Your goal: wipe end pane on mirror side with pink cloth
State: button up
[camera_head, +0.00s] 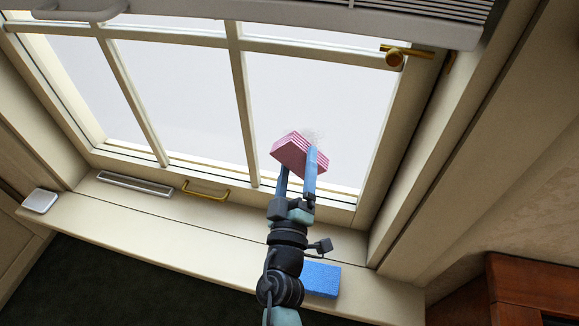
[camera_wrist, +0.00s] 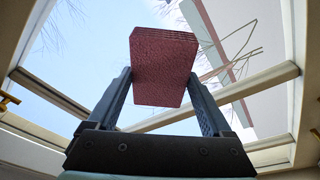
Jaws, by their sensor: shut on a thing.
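My gripper (camera_head: 298,166) is shut on the pink cloth (camera_head: 291,152), a thick folded block with striped edges. The cloth is raised in front of the right-hand end pane (camera_head: 345,105). A faint greyish smudge (camera_head: 313,133) shows on that pane just above and right of the cloth. I cannot tell whether the cloth touches the glass. In the wrist view the cloth (camera_wrist: 163,65) sits between both fingertips, with window bars and thin branches beyond it. No mirror is visible in either view.
A blue sponge-like block (camera_head: 321,279) lies on the sill (camera_head: 225,236) beside my arm. A brass handle (camera_head: 206,191), a vent strip (camera_head: 135,184) and a white box (camera_head: 40,201) are further left. A brass latch (camera_head: 396,57) juts out at upper right, below a white blind (camera_head: 300,14).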

aim_at(287, 152)
jog(key=shift+s+d+b, duration=0.25)
jog(key=shift+d+b, duration=0.4)
jog(key=shift+d, duration=0.3)
jog(key=shift+s+d+b, duration=0.25)
jog(key=shift+d+b, duration=0.35)
jog(key=shift+d, duration=0.35)
